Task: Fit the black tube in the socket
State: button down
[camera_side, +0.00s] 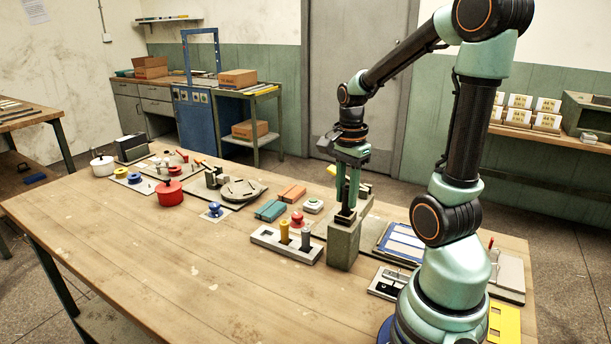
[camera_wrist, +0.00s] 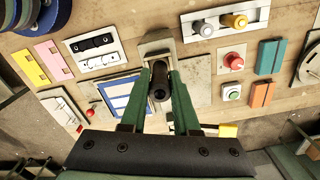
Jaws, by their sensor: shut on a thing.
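My gripper (camera_side: 347,196) points straight down in the side view, with its green fingers shut on the black tube (camera_side: 346,213). In the wrist view the tube (camera_wrist: 159,84) stands between the fingertips (camera_wrist: 160,92), its dark round upper end facing the camera. A tall grey block (camera_side: 343,248), which looks like the socket, stands directly below the tube. The block's top (camera_wrist: 155,46) also shows in the wrist view behind the tube. The tube's lower end is at the block's top. I cannot tell whether it is inside an opening or only resting there.
A grey holder (camera_side: 270,239) with yellow and grey cylinders stands close left of the block. A red button (camera_side: 297,217), teal block (camera_side: 270,210) and orange block (camera_side: 292,192) sit behind it. A blue-and-white panel (camera_side: 402,243) lies right. The front left tabletop (camera_side: 150,255) is clear.

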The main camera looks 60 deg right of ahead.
aim_at(347, 186)
dwell(0.4)
jog(key=c, duration=0.6)
grip_release()
jog(key=shift+f, duration=0.1)
notch_tip(347, 186, up, 12)
jog(key=shift+r, duration=0.1)
jog(key=w+a+f+n+t, duration=0.1)
jog(key=a+n+t, duration=0.1)
jog(key=a+n, duration=0.4)
jog(key=w+a+f+n+t, duration=0.1)
jog(key=w+a+n, duration=0.1)
jog(key=a+n, duration=0.4)
jog(key=w+a+f+n+t, duration=0.1)
jog(key=a+n+t, duration=0.1)
jog(key=a+n, duration=0.3)
jog(key=shift+w+a+f+n+t, duration=0.1)
jog(key=shift+a+n+t, duration=0.1)
jog(key=shift+n, duration=0.95)
jog(key=shift+w+a+f+n+t, duration=0.1)
jog(key=shift+a+n, duration=0.1)
jog(key=shift+n, duration=0.95)
